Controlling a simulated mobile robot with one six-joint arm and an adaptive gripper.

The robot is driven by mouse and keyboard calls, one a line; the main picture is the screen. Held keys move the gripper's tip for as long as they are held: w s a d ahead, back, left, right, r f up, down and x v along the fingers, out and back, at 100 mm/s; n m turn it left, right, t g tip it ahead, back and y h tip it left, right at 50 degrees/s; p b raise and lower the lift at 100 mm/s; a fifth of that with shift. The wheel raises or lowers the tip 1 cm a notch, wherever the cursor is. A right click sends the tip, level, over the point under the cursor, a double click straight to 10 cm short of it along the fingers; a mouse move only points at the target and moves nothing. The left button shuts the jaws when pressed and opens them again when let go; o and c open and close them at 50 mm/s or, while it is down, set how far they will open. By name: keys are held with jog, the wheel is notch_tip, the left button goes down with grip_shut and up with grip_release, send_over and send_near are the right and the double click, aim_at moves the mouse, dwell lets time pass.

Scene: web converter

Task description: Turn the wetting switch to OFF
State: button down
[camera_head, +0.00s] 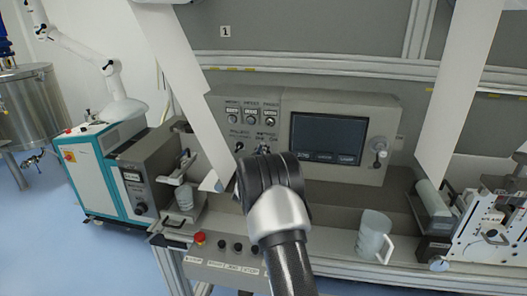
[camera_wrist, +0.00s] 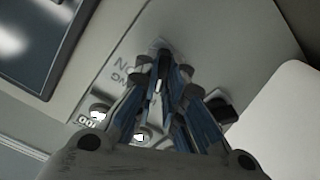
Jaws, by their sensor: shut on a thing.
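The control panel (camera_head: 222,118) is a grey box with small labelled knobs and switches left of a dark screen. In the wrist view, my gripper (camera_wrist: 172,75) has its blue-grey fingers closed around the wetting switch (camera_wrist: 160,52), a small dark switch on the panel. Letters reading "ON" and part of "NG" show beside it. The fingers cover most of the switch, so its exact angle is hard to tell. In the head view, my black and silver wrist hides most of the gripper and switch.
Another black switch (camera_wrist: 221,109) sits close beside the fingers, also seen in the head view (camera_head: 239,146). Several labelled knobs are above. The screen (camera_head: 327,137) is to the right. White hanging web sheets (camera_head: 190,85) pass near my arm. A clear jug (camera_head: 374,234) stands on the ledge.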

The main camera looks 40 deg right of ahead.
jog(key=shift+n, duration=0.5)
jog(key=c, duration=1.7)
grip_release()
jog(key=v, duration=1.2)
